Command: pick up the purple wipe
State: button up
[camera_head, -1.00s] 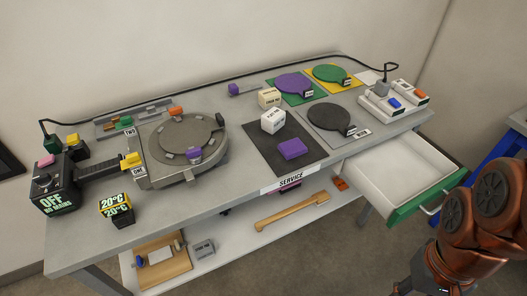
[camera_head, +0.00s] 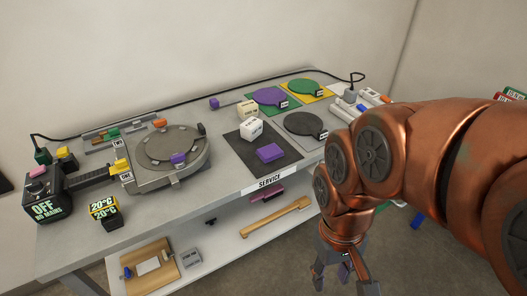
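A flat purple pad (camera_head: 269,153) lies on the dark mat (camera_head: 250,163) behind the SERVICE label; it looks most like the wipe. Other purple pieces are a small block (camera_head: 178,158) on the round grey fixture, a piece (camera_head: 267,194) on the lower shelf under the label, and a small one (camera_head: 214,103) at the back. I cannot tell for certain which is the wipe. My gripper (camera_head: 343,284) hangs low at the bottom, right of the bench front and well apart from these pieces. Its dark fingers are spread and nothing shows between them.
A wooden-handled tool (camera_head: 276,217) and a wooden board (camera_head: 150,266) lie on the shelf. My arm hides most of the drawer and the bench's right end.

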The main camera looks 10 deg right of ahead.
aim_at(270, 153)
jog(key=z, duration=1.45)
jog(key=k, duration=0.95)
jog(key=u, duration=1.65)
jog(key=i, duration=0.5)
jog(key=z, duration=0.05)
